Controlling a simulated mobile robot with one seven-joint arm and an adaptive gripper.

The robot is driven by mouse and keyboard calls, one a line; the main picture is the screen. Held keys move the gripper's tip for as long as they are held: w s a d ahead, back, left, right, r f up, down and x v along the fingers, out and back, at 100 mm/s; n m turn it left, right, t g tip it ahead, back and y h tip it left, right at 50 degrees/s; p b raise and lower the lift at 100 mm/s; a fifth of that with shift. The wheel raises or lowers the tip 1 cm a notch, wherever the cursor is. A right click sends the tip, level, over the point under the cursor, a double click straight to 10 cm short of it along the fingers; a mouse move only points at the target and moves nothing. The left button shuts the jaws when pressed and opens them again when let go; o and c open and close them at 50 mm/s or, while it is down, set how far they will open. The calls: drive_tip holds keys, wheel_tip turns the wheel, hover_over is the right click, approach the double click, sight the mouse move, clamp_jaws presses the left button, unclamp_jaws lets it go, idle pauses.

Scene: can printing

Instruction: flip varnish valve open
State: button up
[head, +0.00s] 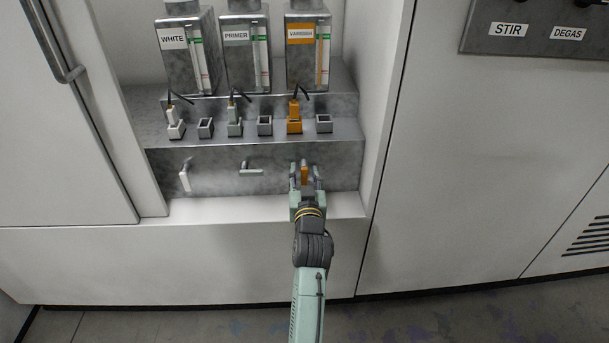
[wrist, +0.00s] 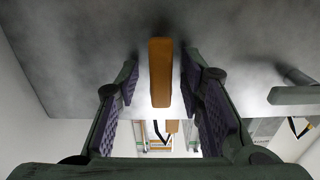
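The orange varnish valve handle (head: 304,175) is on the front face of the grey metal step, under the VARNISH tank (head: 307,52). It hangs straight down. In the wrist view the handle (wrist: 160,72) stands upright in the picture, between the two finger pads. My gripper (head: 306,180) is open around the handle, with a finger on each side. The wrist view shows my gripper (wrist: 165,92) with a gap between each pad and the handle, so neither finger touches it. The handle's pivot is partly hidden.
A white valve handle (head: 185,178) hangs down at the left. The primer valve handle (head: 250,170) lies level between them; its end (wrist: 295,95) shows in the wrist view. Coloured plugs and sockets sit on the step above. The recess's right wall (head: 378,100) is close by.

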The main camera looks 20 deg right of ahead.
drive_tip(key=v, duration=1.2)
idle(0.3)
